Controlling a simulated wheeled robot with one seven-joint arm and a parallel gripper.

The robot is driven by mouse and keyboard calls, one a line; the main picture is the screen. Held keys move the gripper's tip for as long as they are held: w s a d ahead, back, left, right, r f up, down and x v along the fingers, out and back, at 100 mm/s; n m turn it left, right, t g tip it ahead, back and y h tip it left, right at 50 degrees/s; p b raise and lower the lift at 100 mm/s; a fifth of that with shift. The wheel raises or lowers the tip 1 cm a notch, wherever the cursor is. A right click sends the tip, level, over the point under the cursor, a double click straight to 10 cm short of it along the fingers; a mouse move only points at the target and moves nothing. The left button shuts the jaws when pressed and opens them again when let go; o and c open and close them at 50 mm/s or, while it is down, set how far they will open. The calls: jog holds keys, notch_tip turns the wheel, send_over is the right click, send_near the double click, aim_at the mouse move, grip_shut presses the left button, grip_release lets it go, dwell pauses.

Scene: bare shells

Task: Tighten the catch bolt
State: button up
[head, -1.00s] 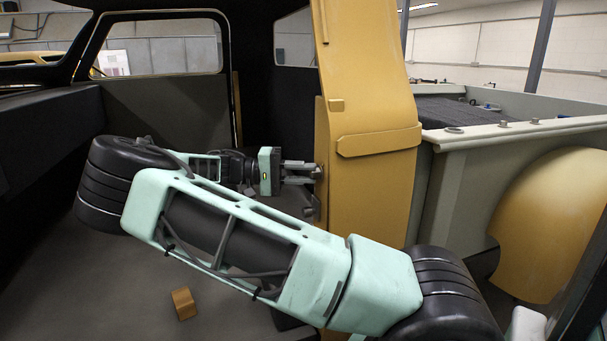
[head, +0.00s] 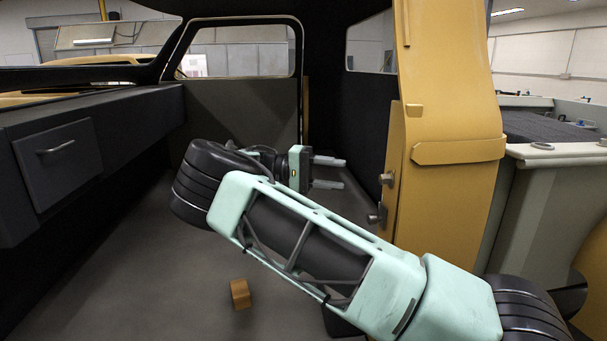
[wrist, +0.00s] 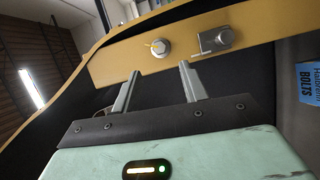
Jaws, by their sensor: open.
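The catch bolt (wrist: 160,47) is a grey hex head with a yellow mark, seated on the yellow door pillar (head: 450,110). It also shows on the pillar's edge in the head view (head: 386,180). Next to it is a metal catch (wrist: 215,41), which in the head view sits just below the bolt (head: 376,214). My gripper (head: 343,173) is open, its two fingers pointing at the pillar with a clear gap before the bolt. In the wrist view the fingers (wrist: 158,75) are spread and empty, with the bolt just beyond and between them.
A blue box labelled bolts (wrist: 309,82) lies at the right in the wrist view. A small orange-brown block (head: 240,294) lies on the cab floor. A dark dashboard with a handled compartment (head: 58,165) is at the left.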

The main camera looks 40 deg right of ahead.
jog(key=v, duration=0.8)
jog(key=shift+b, duration=0.35)
jog(key=shift+s+d, duration=0.1)
jog(key=s+f+n+t+y, duration=0.3)
jog(key=s+f+n+t, duration=0.1)
jog(key=f+n, duration=0.15)
jog(key=s+a+f+n+t+y+p, duration=0.25)
jog(key=s+a+n+t, duration=0.2)
jog(key=a, duration=0.65)
jog(key=s+a+r+n+t+y, duration=0.2)
jog(key=s+a+n+t+y, duration=0.3)
jog(key=s+a, duration=0.9)
jog(key=s+a+n, duration=0.4)
jog(key=s+a, duration=0.1)
jog(key=s, duration=0.5)
jog(key=shift+a+t+p, duration=0.3)
jog(key=shift+a+t, duration=0.05)
jog(key=shift+a, duration=0.05)
